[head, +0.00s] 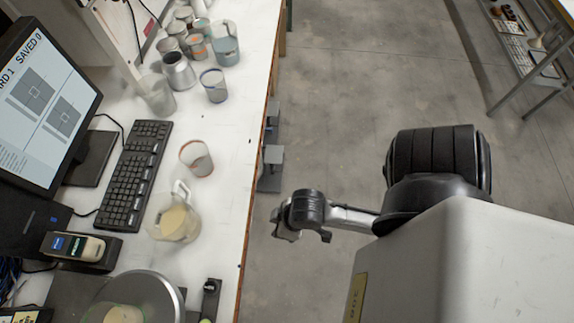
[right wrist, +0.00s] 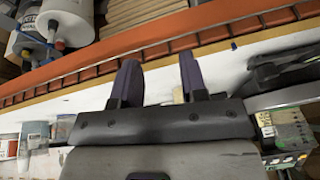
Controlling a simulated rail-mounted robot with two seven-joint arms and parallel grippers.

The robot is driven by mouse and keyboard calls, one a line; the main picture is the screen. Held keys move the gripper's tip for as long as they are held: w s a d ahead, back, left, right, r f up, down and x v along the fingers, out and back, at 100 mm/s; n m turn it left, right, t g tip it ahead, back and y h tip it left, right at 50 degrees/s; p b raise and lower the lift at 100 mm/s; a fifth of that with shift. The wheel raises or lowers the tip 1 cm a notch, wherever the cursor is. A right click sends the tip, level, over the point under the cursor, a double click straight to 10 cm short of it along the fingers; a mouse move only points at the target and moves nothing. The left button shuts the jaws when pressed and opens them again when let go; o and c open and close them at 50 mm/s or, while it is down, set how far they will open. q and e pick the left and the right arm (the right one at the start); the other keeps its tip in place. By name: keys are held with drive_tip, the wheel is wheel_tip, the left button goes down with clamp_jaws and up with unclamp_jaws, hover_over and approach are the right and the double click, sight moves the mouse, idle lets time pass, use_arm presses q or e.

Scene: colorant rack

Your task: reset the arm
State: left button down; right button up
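My right gripper (right wrist: 158,78) shows in the right wrist view with its two dark fingers apart and nothing between them. In the head view, an arm of mine reaches in from the lower right over the floor, to the right of the white bench (head: 222,235) and apart from it. I cannot make out fingers at its end there. My left gripper is not in view.
The bench carries a monitor (head: 40,105), a keyboard (head: 135,175), a clear jug (head: 178,220), a cup (head: 196,157) and several containers at the back. The right wrist view shows an orange rail (right wrist: 130,58) beyond the fingers.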

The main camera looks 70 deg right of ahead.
drive_tip(key=shift+s+d+r+n+g+h, duration=0.2)
drive_tip(key=shift+s+d+n+g+h, duration=0.1)
drive_tip(key=shift+s+d+n+h, duration=0.3)
wheel_tip(320, 180, up, 19)
drive_tip(key=p, duration=1.9)
